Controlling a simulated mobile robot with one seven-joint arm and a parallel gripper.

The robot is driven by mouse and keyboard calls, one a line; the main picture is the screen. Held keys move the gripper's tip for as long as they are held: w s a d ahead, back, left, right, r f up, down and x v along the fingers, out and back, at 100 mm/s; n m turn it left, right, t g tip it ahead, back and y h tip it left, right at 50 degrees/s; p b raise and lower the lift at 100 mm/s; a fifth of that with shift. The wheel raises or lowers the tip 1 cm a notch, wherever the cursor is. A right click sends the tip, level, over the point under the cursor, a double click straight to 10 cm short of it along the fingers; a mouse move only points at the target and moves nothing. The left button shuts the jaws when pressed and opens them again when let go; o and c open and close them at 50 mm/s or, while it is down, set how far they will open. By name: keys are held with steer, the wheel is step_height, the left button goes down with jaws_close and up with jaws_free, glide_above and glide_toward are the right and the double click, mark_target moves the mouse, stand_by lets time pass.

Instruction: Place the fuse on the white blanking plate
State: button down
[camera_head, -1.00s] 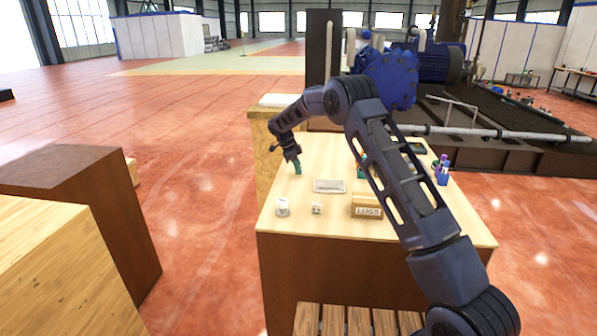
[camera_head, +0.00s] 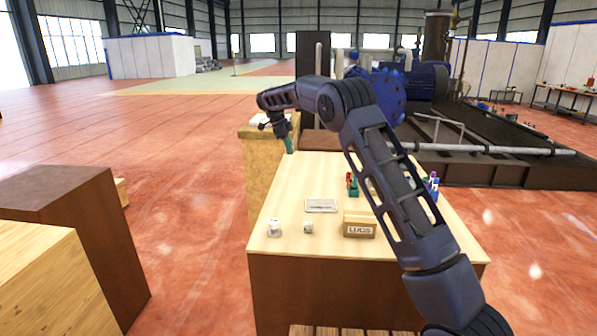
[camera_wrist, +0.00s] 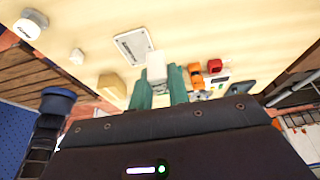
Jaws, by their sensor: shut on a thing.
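My gripper (camera_head: 289,148) hangs above the back left corner of the worktable, its teal fingers pointing down. In the wrist view my gripper (camera_wrist: 159,84) is shut on a small white block, which I take as the fuse (camera_wrist: 155,66). In the head view the held piece is too small to make out. A flat white-rimmed plate with a grey middle, apparently the blanking plate (camera_head: 321,205), lies on the tabletop. It also shows in the wrist view (camera_wrist: 131,46), apart from the held piece.
On the worktable (camera_head: 300,262) stand a box marked LUGS (camera_head: 359,225), a white round item (camera_head: 274,228) and a small white block (camera_head: 308,228). Red and teal items (camera_head: 352,185) stand further back. A wooden cabinet (camera_head: 259,165) adjoins the back left. The left tabletop is mostly clear.

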steer(key=r, duration=0.2)
glide_above(324, 204)
steer(key=a, duration=0.2)
steer(key=f, duration=2)
steer(key=shift+s+d+f, duration=0.15)
steer(key=shift+d+f, duration=0.15)
steer(key=c, duration=1.3)
jaws_free()
steer(key=shift+f, duration=0.1)
steer(key=shift+c, duration=0.2)
steer(key=v, duration=1.2)
steer(key=shift+r, duration=0.25)
